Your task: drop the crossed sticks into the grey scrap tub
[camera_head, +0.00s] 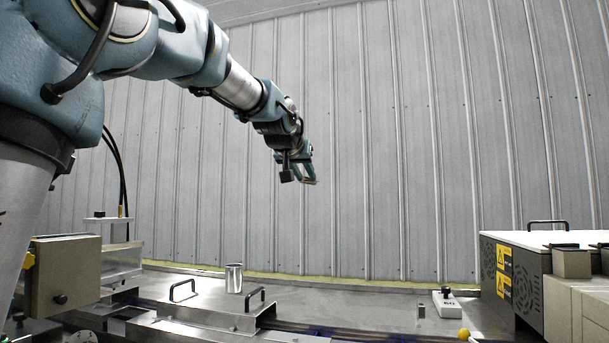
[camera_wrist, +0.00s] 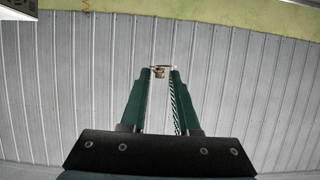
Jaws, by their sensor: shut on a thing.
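My gripper (camera_head: 307,180) is raised high in front of the ribbed wall, well above the bench. In the wrist view its two green fingers (camera_wrist: 160,75) are closed in on a small tan-brown thing (camera_wrist: 158,73) at their tips. This seems to be the crossed sticks, but it is too small to make out the crossing. In the head view only a thin brownish sliver shows at the fingertips. I cannot clearly make out a grey scrap tub in either view.
A small shiny metal cup (camera_head: 234,278) stands on the metal bench, below and left of my gripper, near black handles (camera_head: 182,290). A white-topped machine with yellow warning labels (camera_head: 504,272) stands at right. A small white switch box (camera_head: 446,303) lies before it. The air around my gripper is clear.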

